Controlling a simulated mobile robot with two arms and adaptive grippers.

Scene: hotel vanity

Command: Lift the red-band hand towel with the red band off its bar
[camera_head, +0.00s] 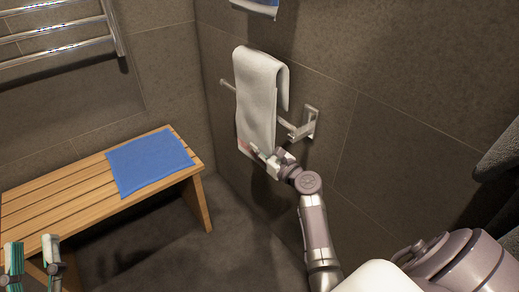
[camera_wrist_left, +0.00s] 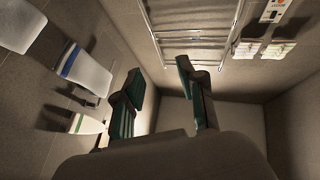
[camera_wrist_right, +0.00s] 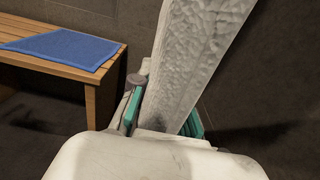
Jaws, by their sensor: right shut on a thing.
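The white hand towel (camera_head: 256,95) is folded over, with a bit of red (camera_head: 243,147) near its lower front end. Its fold stands clearly above the line of the metal bar (camera_head: 226,87), which passes behind the front panel; whether the short back flap touches the bar is unclear. My right gripper (camera_head: 272,160) is shut on the towel's lower end. In the right wrist view, the towel (camera_wrist_right: 195,60) rises from between the teal pads, and the band is hidden. My left gripper (camera_head: 32,256) is open and empty at lower left; its fingers stand apart in the left wrist view (camera_wrist_left: 160,95).
The bar's wall bracket (camera_head: 305,125) is right of the towel. Another towel (camera_head: 262,6) hangs above. A wooden bench (camera_head: 60,195) with a blue cloth (camera_head: 148,162) stands left. Blue-banded (camera_wrist_left: 90,72) and green-banded (camera_wrist_left: 87,123) towels show in the left wrist view.

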